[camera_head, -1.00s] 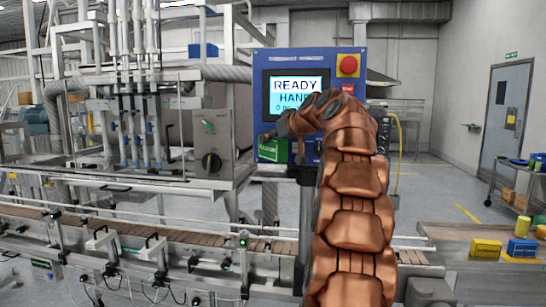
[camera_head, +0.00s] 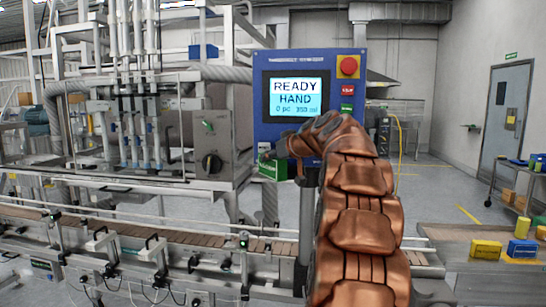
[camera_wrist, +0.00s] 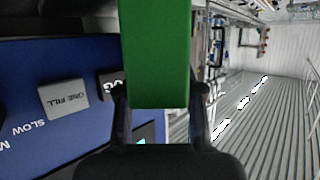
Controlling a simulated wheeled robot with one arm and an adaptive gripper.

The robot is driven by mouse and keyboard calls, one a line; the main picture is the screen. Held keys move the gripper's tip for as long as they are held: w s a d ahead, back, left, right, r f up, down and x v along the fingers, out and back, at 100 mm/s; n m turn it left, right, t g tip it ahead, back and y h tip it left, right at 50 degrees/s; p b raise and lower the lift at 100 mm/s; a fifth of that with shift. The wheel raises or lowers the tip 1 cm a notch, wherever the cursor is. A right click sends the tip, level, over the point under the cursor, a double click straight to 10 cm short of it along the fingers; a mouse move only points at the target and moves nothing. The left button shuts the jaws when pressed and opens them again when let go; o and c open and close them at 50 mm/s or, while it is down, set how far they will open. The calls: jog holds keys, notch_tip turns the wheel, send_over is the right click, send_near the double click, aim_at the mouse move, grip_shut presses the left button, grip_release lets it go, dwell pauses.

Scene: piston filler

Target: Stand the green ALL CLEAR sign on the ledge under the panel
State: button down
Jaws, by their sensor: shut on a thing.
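The green sign (camera_head: 272,169) is at the lower left corner of the blue panel (camera_head: 262,97), in the head view. My gripper (camera_head: 274,155) is shut on it from above; my copper arm covers part of the panel's lower right. In the wrist view the sign (camera_wrist: 155,55) is a plain green slab between the two fingers (camera_wrist: 160,105), and its lettering does not show. The ledge under the panel is mostly hidden behind the sign and my arm, so I cannot tell whether the sign touches it.
The panel carries a lit screen (camera_head: 296,97) and a red button (camera_head: 348,67). A grey control box (camera_head: 209,142) stands left of the sign. A conveyor (camera_head: 150,239) runs below. Yellow (camera_head: 486,249) and blue-yellow (camera_head: 522,250) blocks lie on the bench at right.

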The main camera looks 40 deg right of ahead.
jog(key=shift+f, duration=0.15)
jog(key=c, duration=0.7)
grip_release()
jog(key=shift+r, duration=0.2)
jog(key=b+v, duration=0.3)
jog(key=v, duration=0.9)
